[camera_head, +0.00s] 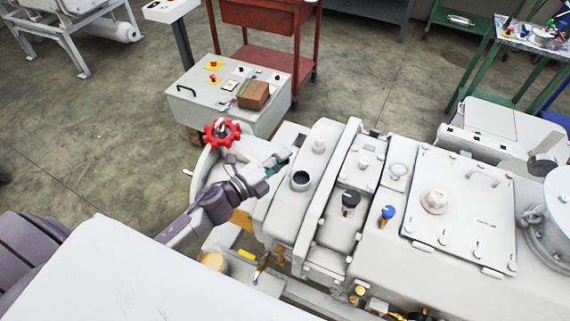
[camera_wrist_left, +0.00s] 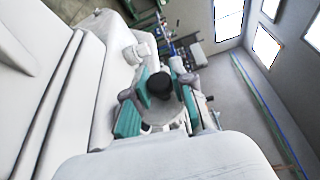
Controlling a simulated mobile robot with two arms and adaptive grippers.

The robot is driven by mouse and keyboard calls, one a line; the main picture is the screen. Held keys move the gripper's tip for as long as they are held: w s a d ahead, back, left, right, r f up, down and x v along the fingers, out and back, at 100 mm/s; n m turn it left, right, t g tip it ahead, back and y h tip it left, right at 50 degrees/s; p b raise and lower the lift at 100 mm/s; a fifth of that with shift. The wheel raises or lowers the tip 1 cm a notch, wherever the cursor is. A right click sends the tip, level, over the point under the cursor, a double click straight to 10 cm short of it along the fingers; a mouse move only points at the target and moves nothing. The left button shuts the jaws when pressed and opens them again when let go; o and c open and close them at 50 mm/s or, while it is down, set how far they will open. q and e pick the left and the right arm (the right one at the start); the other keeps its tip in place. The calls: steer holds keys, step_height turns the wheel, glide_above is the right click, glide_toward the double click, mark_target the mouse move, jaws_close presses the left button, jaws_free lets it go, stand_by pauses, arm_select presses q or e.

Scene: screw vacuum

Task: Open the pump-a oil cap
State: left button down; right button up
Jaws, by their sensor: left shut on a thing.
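My left gripper (camera_head: 276,164) reaches in from the left over the left end of the light grey pump (camera_head: 330,145). In the left wrist view, its teal-padded fingers (camera_wrist_left: 160,92) are shut on a dark round cap (camera_wrist_left: 160,84) with a paler part below it. In the head view the held cap is mostly hidden by the gripper. To the right of the gripper, a round port (camera_head: 300,180) on the pump's top stands open with a dark hole. The gripper is apart from this port. My right gripper is in neither view.
A red handwheel (camera_head: 221,132) stands close behind my left gripper. A black knob (camera_head: 350,199) and a blue knob (camera_head: 388,212) rise from the pump's top. A grey control box (camera_head: 225,96) with a brown block stands behind. Open floor lies at the left.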

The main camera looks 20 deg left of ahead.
arm_select(q)
steer(key=shift+a+f+n+t+b, duration=0.2)
steer(key=shift+a+n+t+b, duration=0.1)
steer(key=shift+n+b, duration=0.25)
steer(key=c, duration=1)
jaws_free()
steer(key=shift+s, duration=0.1)
steer(key=v, duration=1.2)
steer(key=shift+a, duration=0.15)
steer(key=shift+f, duration=0.1)
